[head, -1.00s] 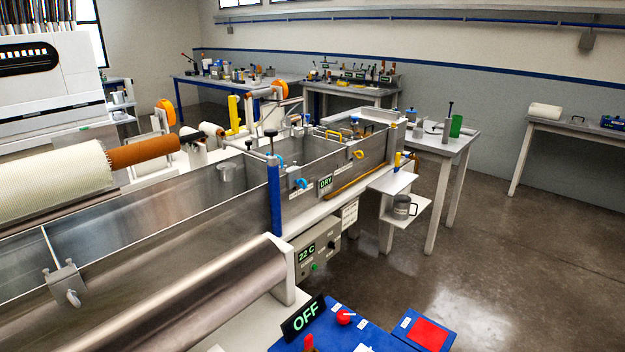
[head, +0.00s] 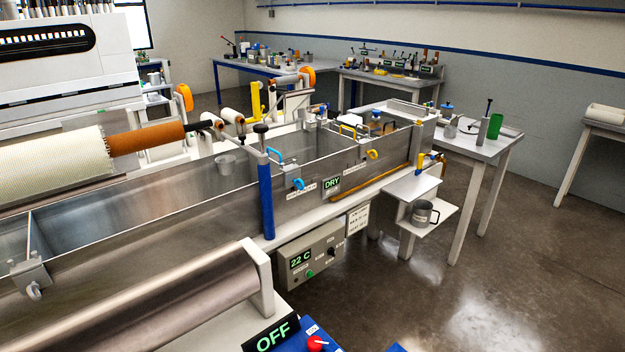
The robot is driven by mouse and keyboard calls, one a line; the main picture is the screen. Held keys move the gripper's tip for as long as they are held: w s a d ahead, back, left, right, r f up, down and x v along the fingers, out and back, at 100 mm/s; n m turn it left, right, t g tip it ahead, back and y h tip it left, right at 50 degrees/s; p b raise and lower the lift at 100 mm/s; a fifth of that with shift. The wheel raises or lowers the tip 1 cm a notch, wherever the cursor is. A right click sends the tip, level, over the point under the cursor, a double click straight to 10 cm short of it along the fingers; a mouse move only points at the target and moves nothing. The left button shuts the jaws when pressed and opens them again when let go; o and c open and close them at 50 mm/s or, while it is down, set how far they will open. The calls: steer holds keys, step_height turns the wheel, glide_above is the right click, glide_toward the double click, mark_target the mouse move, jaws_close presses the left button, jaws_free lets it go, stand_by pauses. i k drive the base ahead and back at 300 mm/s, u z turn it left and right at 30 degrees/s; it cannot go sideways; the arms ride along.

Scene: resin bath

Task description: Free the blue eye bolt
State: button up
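A blue eye bolt (head: 298,184) sits on the outer face of the long metal bath's near wall (head: 352,176), just right of the blue post (head: 266,200). A second blue ring (head: 275,156) shows at the far side of the bath, behind the post; what it is fixed to is unclear. A yellow-orange eye (head: 372,154) is further right on the near wall. Small labels sit beside the near-wall eyes; their text is too small to read. A green "DRY" sign (head: 332,184) hangs between them. My gripper is not in view.
A control box reading 22 C (head: 312,256) is below the bath. A metal roller (head: 170,310) and an "OFF" sign (head: 272,337) are in front. A small shelf with a metal mug (head: 423,213) stands at the bath's right end, near a white table (head: 490,148). The floor at right is clear.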

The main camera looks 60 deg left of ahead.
mark_target(297, 181)
steer(key=i, duration=2.75)
steer(key=u, duration=2.35)
